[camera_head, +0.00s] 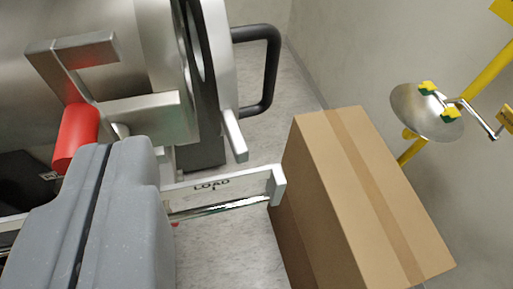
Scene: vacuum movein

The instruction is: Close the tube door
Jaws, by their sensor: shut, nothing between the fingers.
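The metal tube (130,45) fills the upper left, cut off by the frame edge. Its round door (221,65) is a pale metal disc at the tube's right end, with a black bar handle (271,70) on its outer side. A dark gap shows between the door and the tube's dark rim, and the door's upper part is out of frame. A red cylindrical grip (75,138) sits on a metal lever at the tube's side. My grey gripper (107,150) is shut and empty at lower left, close below the red grip in the picture; I cannot tell whether they touch.
A yellow-piped eyewash bowl (425,110) is by the wall (350,50). Some bare floor (230,250) shows between the rail and the box.

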